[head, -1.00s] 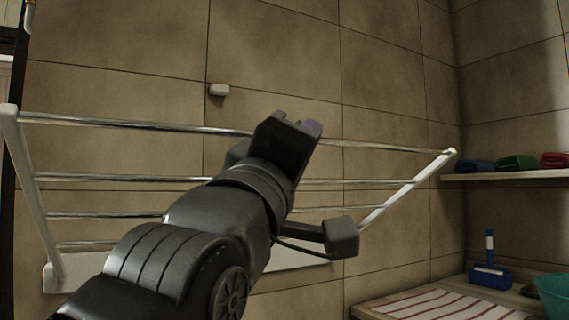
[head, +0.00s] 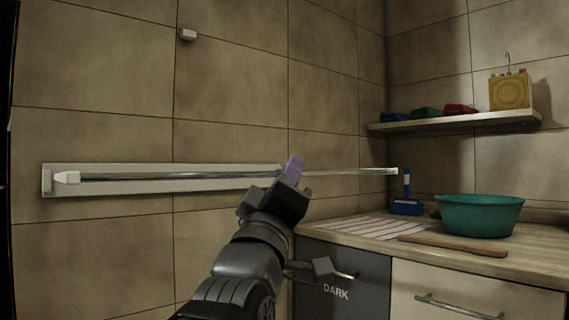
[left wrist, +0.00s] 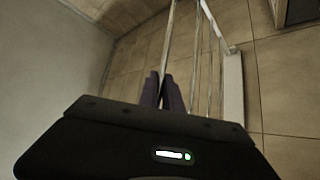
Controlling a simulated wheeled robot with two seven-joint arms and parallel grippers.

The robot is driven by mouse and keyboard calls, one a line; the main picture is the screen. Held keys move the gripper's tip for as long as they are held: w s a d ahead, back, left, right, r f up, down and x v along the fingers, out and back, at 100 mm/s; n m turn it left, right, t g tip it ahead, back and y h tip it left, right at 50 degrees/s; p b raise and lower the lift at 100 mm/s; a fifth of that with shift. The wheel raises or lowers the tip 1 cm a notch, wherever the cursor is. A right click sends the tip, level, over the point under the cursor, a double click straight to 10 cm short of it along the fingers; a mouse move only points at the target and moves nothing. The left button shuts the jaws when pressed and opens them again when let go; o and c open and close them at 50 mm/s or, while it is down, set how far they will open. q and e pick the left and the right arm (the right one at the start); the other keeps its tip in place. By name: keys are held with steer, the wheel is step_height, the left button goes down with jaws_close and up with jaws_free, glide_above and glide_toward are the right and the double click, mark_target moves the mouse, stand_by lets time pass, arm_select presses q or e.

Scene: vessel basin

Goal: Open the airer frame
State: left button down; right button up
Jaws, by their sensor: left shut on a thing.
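The airer frame (head: 150,177) shows nearly edge-on in the head view, so its rails line up into one thin level band standing out from the wall. Its white wall plate (head: 110,188) is behind it. My left gripper (head: 291,170) is at the front rail, right of the rail's middle, with purple fingertips shut on it. In the left wrist view the fingertips (left wrist: 164,92) close around the outermost rail, and several more rails (left wrist: 197,75) run beside it towards the wall plate (left wrist: 234,85). My right gripper is in neither view.
A small white block (head: 187,35) is on the tiled wall above the airer. To the right, a counter holds a striped cloth (head: 350,228), a teal basin (head: 478,215), a wooden stick (head: 450,245) and a blue brush holder (head: 406,207). A shelf (head: 450,122) with folded cloths hangs above.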

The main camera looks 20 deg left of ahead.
mark_target(228, 175)
arm_select(q)
steer(key=c, duration=1.5)
jaws_free()
steer(key=v, duration=0.7)
steer(key=shift+s+f, duration=0.25)
steer(key=shift+s, duration=0.1)
